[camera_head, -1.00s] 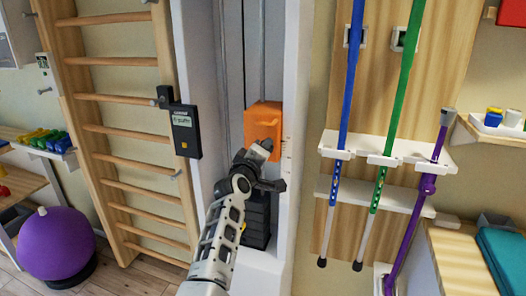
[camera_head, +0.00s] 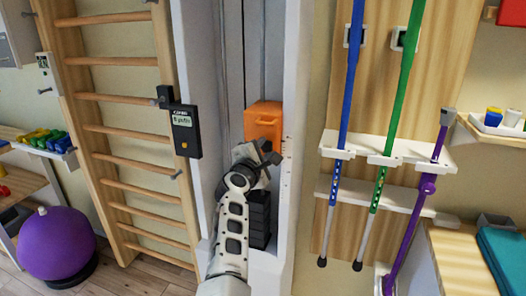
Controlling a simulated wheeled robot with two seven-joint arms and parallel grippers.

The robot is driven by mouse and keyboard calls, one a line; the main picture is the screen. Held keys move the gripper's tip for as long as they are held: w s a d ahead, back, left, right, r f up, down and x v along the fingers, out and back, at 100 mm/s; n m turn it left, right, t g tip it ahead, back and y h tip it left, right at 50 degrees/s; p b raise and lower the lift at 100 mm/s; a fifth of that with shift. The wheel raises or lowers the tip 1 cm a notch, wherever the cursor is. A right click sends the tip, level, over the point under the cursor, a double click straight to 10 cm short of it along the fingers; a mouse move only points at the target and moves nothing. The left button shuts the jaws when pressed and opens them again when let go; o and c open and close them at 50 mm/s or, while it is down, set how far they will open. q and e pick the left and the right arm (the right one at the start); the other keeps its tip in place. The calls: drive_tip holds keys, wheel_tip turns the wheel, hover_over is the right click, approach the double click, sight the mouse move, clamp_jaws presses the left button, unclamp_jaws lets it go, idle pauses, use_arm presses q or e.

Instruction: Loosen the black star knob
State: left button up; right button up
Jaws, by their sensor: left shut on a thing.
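An orange carriage block (camera_head: 263,115) sits on the vertical rails of the white pulley column. My left gripper (camera_head: 262,152) is at the lower front of this block, coming up from below. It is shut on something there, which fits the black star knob. The knob itself is hidden behind the fingers and wrist, so its turn cannot be seen. My right gripper is not in view.
A black weight stack (camera_head: 261,217) stands in the column below the block. Wooden wall bars (camera_head: 150,187) with a black display unit (camera_head: 185,131) are on the left. Blue, green and purple poles hang in a white rack (camera_head: 405,152) on the right.

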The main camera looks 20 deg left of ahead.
use_arm(q)
drive_tip(key=shift+n, duration=0.6)
drive_tip(key=o, duration=1)
drive_tip(key=shift+c, duration=0.2)
